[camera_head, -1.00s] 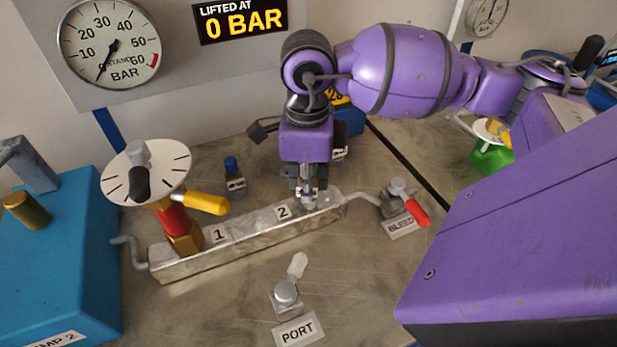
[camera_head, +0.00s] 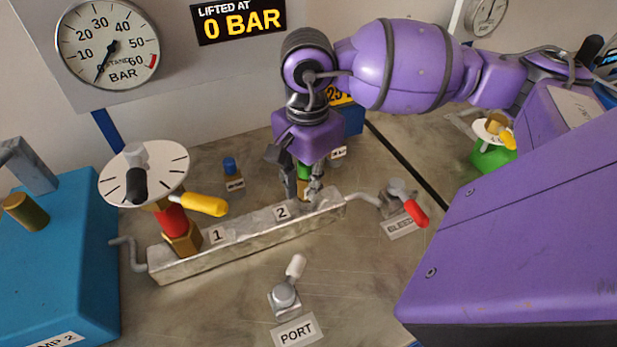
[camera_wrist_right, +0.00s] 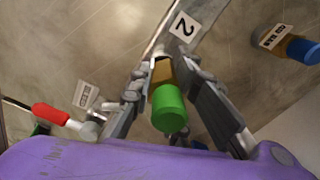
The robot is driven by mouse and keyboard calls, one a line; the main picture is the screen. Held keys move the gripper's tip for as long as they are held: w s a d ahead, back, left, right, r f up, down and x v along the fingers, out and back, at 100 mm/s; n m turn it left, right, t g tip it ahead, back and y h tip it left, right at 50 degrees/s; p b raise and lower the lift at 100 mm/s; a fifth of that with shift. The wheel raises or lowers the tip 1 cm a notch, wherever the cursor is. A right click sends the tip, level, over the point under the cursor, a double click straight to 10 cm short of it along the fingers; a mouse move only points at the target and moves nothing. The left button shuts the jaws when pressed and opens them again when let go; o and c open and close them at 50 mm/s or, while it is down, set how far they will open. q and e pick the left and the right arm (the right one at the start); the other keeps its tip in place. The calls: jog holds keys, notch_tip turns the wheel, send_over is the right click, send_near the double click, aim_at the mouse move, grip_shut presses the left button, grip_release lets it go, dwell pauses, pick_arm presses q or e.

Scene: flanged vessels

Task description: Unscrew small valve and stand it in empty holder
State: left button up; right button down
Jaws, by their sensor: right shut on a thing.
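The small valve, with a green cap and a brass body, is between the fingers of my right gripper (camera_head: 303,195). In the wrist view its green cap (camera_wrist_right: 168,108) points toward the camera and its brass body lies between the two fingertips. My right gripper is shut on it at the spot marked 2 on the metal block (camera_head: 255,232). I cannot tell whether the valve's lower end is still in the block. A tag (camera_head: 338,153) shows behind the gripper, but its holder is mostly hidden. My left gripper is not in view.
A red and brass valve with a white dial (camera_head: 145,175) and yellow handle stands at spot 1. A blue-capped piece (camera_head: 230,167) stands behind the block. The red-handled bleed valve (camera_head: 415,211) is to the right, and the port valve (camera_head: 285,295) is in front.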

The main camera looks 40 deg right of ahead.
jog(key=shift+w+r+p, duration=0.15)
jog(key=shift+w+r, duration=0.05)
jog(key=shift+r, duration=0.3)
jog(key=shift+w+r+p, duration=0.15)
jog(key=shift+w+r, duration=0.05)
jog(key=shift+r, duration=0.25)
jog(key=shift+s+r, duration=0.1)
jog(key=shift+r, duration=0.05)
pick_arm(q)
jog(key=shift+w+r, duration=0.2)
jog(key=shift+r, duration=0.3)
pick_arm(e)
jog(key=shift+s, duration=0.1)
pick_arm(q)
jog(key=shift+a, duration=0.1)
pick_arm(e)
jog(key=shift+r, duration=0.1)
jog(key=shift+r+p, duration=0.65)
jog(key=shift+r, duration=1.2)
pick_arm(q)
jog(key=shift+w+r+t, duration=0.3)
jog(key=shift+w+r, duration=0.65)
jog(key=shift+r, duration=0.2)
